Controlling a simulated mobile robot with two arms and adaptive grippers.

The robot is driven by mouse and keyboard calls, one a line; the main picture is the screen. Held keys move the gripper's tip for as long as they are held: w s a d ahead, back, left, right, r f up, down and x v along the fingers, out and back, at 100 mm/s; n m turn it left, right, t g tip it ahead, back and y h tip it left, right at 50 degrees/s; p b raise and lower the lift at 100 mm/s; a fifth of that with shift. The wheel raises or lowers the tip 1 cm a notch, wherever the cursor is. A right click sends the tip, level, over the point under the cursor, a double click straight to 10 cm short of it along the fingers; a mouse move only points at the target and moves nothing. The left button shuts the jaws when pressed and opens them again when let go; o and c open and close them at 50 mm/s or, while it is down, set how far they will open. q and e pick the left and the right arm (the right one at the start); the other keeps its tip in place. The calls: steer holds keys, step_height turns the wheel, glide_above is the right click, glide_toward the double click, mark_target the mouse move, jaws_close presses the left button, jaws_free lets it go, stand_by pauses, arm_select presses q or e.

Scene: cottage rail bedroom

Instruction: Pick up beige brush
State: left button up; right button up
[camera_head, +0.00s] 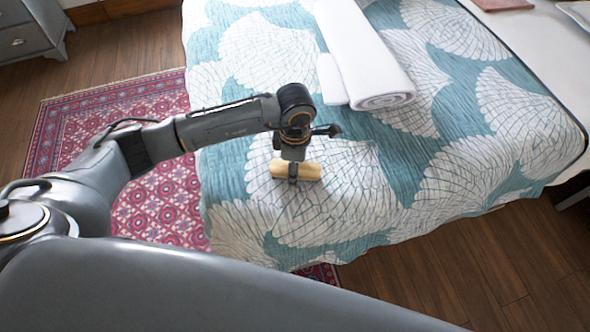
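The beige brush (311,172) lies roughly crosswise on the teal and white bedspread, near the front left part of the bed. My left gripper (292,175) points down from above, at the middle of the brush. One dark finger covers part of the brush's near side; the other finger is hidden. I cannot tell whether the fingers press on the brush or whether it is clear of the bedspread. My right gripper is out of view.
The bed (470,140) has a rolled white towel (362,55) and a smaller white roll (331,80) behind the brush. A red patterned rug (160,205) lies left of the bed. A grey cabinet (28,30) stands back left. Bedspread right of the brush is clear.

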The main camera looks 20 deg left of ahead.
arm_select(q)
steer(key=c, duration=0.9)
steer(key=shift+r, duration=0.4)
step_height(320, 180, up, 3)
steer(key=shift+f+p, duration=0.2)
steer(key=shift+p, duration=0.75)
steer(key=s+d+r+p, duration=0.1)
steer(key=s+r+p, duration=0.1)
steer(key=s+r, duration=0.1)
steer(key=s+d+r+p, duration=0.1)
steer(key=s+r+p, duration=0.2)
steer(key=s, duration=0.3)
steer(key=s+d+r+p, duration=0.1)
steer(key=s+r+p, duration=0.1)
steer(key=s+r, duration=0.1)
steer(key=shift+s+r+p, duration=0.3)
steer(key=shift+s+p, duration=0.1)
steer(key=shift+s, duration=0.45)
